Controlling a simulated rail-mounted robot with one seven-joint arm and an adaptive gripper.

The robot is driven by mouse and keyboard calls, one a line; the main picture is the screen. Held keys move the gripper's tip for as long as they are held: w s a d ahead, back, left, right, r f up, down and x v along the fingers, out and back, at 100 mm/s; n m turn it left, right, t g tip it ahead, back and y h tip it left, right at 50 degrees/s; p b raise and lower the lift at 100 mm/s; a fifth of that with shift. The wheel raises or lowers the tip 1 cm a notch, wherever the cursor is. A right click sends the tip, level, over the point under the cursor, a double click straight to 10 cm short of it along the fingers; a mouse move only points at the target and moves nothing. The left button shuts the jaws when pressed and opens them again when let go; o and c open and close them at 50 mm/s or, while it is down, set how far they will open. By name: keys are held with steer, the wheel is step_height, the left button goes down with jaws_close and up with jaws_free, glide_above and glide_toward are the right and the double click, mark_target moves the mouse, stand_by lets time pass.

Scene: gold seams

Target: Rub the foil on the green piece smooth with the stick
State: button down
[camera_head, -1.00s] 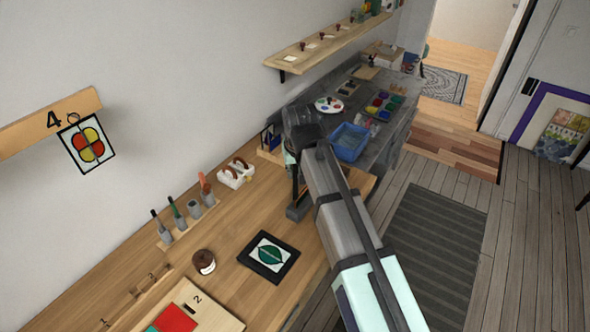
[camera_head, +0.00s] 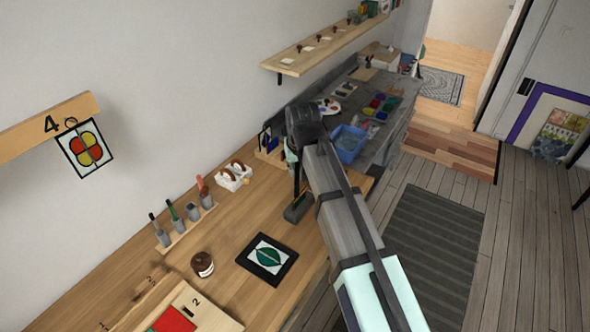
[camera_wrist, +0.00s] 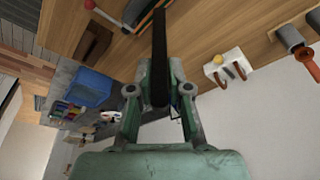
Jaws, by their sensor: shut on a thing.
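The green piece (camera_head: 268,256) is a leaf-shaped oval with a dark line down it. It lies on a white square on a black board (camera_head: 245,263) on the bench. Whether it bears foil is too small to tell. My gripper (camera_wrist: 160,82) is shut on a dark, slim stick (camera_wrist: 159,45), which points away from the palm. In the head view the stick (camera_head: 297,180) hangs roughly upright, above and beside a dark grey block (camera_head: 297,211). My gripper is behind and to the right of the green piece, clear of it; my arm partly hides it.
A brown jar (camera_head: 203,265) stands left of the board. A rack of tools (camera_head: 187,226) and a white holder with brown-handled items (camera_head: 235,176) are along the wall. A blue tub (camera_head: 347,146) is on the grey counter. A panel marked 2 (camera_head: 208,318) lies in front.

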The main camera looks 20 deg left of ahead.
steer(key=shift+w+d, duration=0.6)
steer(key=shift+w, duration=2.2)
steer(key=shift+s+a+f+p, duration=0.15)
steer(key=shift+s+p, duration=0.15)
steer(key=shift+s, duration=0.4)
steer(key=shift+s+a+r+p, duration=0.1)
steer(key=shift+s+p, duration=0.15)
steer(key=shift+s, duration=0.5)
steer(key=shift+s+a+f+p, duration=0.15)
steer(key=shift+s+p, duration=0.15)
steer(key=shift+s, duration=0.4)
steer(key=shift+s+a+r, duration=0.2)
steer(key=shift+s, duration=0.55)
steer(key=shift+s, duration=0.1)
steer(key=shift+s+a+p, duration=0.3)
steer(key=shift+s+p, duration=0.15)
steer(key=shift+s, duration=0.5)
steer(key=shift+r, duration=0.1)
step_height(320, 180, up, 6)
steer(key=p, duration=0.4)
